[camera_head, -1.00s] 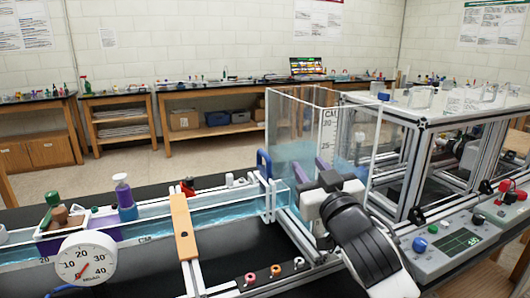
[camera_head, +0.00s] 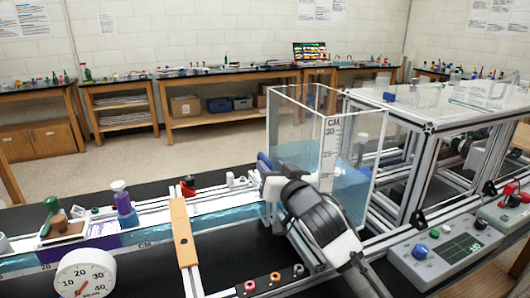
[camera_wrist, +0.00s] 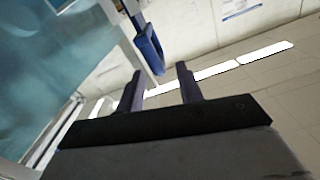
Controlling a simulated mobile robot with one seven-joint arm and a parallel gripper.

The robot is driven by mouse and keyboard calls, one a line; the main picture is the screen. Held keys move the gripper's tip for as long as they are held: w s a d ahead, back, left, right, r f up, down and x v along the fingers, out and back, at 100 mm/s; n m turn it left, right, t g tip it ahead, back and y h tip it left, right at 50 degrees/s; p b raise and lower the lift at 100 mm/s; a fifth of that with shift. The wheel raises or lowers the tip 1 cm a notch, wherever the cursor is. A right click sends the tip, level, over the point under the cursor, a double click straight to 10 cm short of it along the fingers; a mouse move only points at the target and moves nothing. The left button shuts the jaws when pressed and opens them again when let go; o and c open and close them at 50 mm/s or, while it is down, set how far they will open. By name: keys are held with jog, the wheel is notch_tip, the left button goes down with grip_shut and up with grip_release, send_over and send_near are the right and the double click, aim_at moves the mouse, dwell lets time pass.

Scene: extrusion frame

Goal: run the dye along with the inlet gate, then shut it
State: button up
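The inlet gate's blue handle (camera_wrist: 150,48) shows in the wrist view just ahead of my fingers, on a clear upright edge. My gripper (camera_wrist: 160,72) is open there, its two dark fingers apart and nothing visible between them. In the head view my gripper (camera_head: 265,164) is at the left side of the clear water tank (camera_head: 345,180), where it overlaps the handle; contact cannot be told. The gate plate is mostly hidden. A purple bottle with a pale cap (camera_head: 123,203) stands at the channel (camera_head: 225,213); whether it holds the dye is unclear. No dye streak is distinct.
A round dial gauge (camera_head: 85,276) is at the front left. An orange-tan bar (camera_head: 183,232) crosses the channel. Small colored rings (camera_head: 275,278) sit on the front rail. A control box with a screen (camera_head: 445,250) and an aluminium frame (camera_head: 430,170) stand right.

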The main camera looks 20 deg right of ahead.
aim_at(270, 165)
jog(key=w+p, duration=0.1)
jog(key=w, duration=0.4)
jog(key=shift+a, duration=0.1)
grip_shut()
